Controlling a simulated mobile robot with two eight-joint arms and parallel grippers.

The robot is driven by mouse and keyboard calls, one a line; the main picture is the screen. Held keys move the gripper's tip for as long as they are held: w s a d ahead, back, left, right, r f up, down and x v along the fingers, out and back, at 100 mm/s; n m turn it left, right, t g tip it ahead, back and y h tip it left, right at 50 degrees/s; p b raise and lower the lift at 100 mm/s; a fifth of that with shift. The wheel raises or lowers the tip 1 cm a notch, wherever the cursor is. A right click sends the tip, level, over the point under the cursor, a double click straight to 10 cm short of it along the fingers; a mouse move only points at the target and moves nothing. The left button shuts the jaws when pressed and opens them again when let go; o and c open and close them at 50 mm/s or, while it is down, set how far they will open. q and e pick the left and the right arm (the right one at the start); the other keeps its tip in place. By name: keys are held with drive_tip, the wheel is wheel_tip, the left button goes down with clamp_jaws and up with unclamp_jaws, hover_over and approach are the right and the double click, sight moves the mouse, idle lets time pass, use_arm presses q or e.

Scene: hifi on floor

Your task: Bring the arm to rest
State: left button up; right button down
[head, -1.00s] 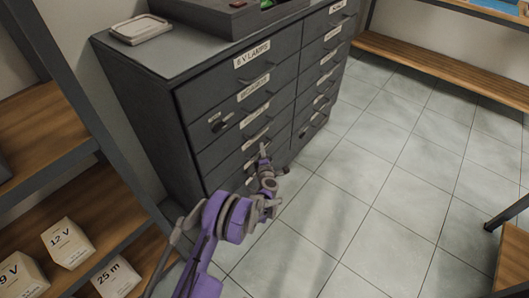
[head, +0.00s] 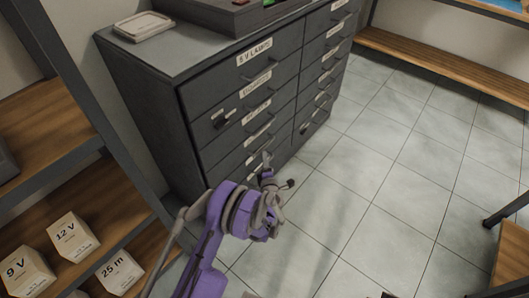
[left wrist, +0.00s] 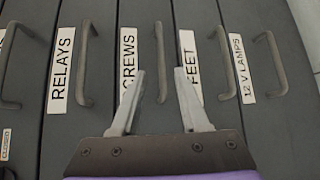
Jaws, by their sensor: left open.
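My purple left arm comes in from the bottom of the head view. Its gripper (head: 278,172) is open and empty, in front of the lower drawers of the dark grey drawer cabinet (head: 150,125). The left finger partly covers the SCREWS label. The visible drawers look closed. My right gripper does not show.
A wooden shelf unit (head: 72,203) at the left holds boxes marked 9 V (head: 25,272), 12 V (head: 72,237) and 25 m (head: 119,272). A small tray (head: 143,26) lies on the cabinet. The tiled floor (head: 385,190) to the right is largely clear. A wooden bench (head: 440,62) stands behind.

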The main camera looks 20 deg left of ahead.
use_arm(q)
drive_tip(key=shift+v, duration=0.9)
drive_tip(key=shift+r, duration=0.1)
